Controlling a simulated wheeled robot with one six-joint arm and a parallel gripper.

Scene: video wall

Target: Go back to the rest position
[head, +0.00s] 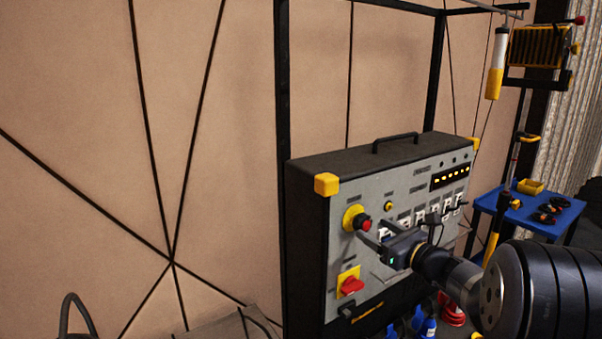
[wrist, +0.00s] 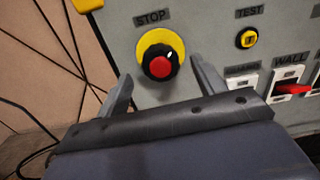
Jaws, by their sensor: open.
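My gripper (head: 369,238) is in front of the grey control panel (head: 335,235) of a black case. In the wrist view its two fingers (wrist: 160,88) are spread apart with nothing between them. Just beyond the fingertips is the red STOP button (wrist: 159,67) on a yellow round base. In the head view the STOP button (head: 365,225) shows just above and left of the fingertips. I cannot tell whether the fingers touch the panel. My arm comes in from the lower right and covers the panel's lower right part.
The panel also bears a red rotary switch (head: 350,286), a small yellow TEST button (wrist: 246,39) and a row of switches, one with a red lever (wrist: 294,88). A blue table (head: 560,222) with tools stands at right. A black frame post (head: 283,100) rises behind the case.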

